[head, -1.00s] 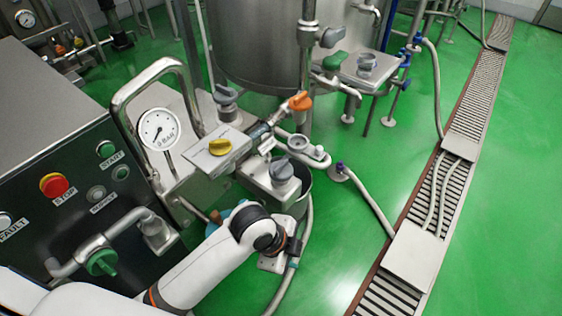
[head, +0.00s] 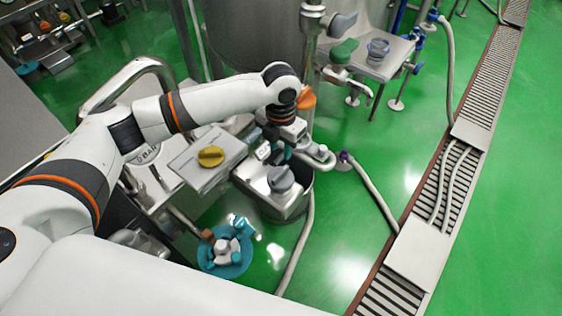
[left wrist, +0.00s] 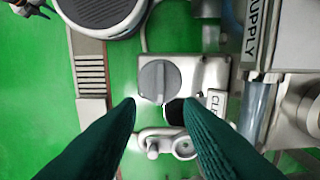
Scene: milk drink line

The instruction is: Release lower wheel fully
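A round teal wheel-like part (head: 226,262) with a pale hub sits low near the floor in the head view; I cannot tell for sure that it is the lower wheel. My left gripper (head: 276,153) is up and to the right of it, over the valve block, and apart from it. In the left wrist view my left gripper (left wrist: 162,102) has its two teal fingers spread. A grey round knob (left wrist: 160,80) on a metal plate lies beyond the fingertips, and a black part (left wrist: 174,111) shows by the right fingertip. My right gripper is not in view.
A yellow knob (head: 210,156) sits on a metal box, and a grey knob (head: 280,179) on a block right of it. An orange handle (head: 306,96) is partly behind my arm. A hose (head: 372,194) runs to the floor drain (head: 440,185).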

